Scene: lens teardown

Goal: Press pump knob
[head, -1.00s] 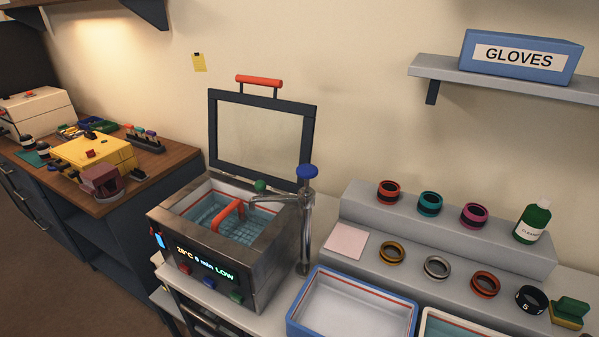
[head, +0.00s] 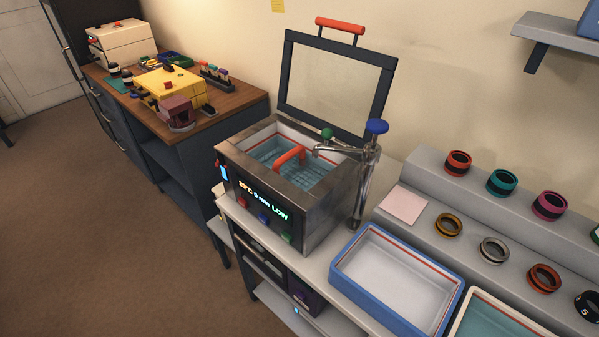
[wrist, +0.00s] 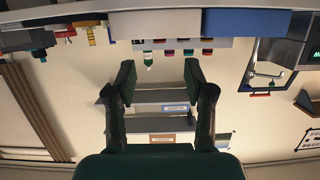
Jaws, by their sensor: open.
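A blue round knob (head: 377,126) tops an upright chrome post (head: 365,185) at the front right corner of the open metal tank (head: 300,185). A spout runs left from the post over the tank. A green round knob (head: 327,133) shows near the spout's end. Which knob belongs to the pump is not labelled. My gripper (wrist: 160,72) shows only in the wrist view, open, with nothing between its dark green fingers. The wrist view is upside down, and the tank is at its right edge. The gripper is apart from the tank and knobs.
The tank's framed lid (head: 335,85) stands raised behind it. A blue-rimmed tray (head: 395,280) lies right of the post. Stepped grey shelves with several lens rings are further right. A wooden-topped bench (head: 215,120) stands left. The brown floor (head: 100,240) in front is clear.

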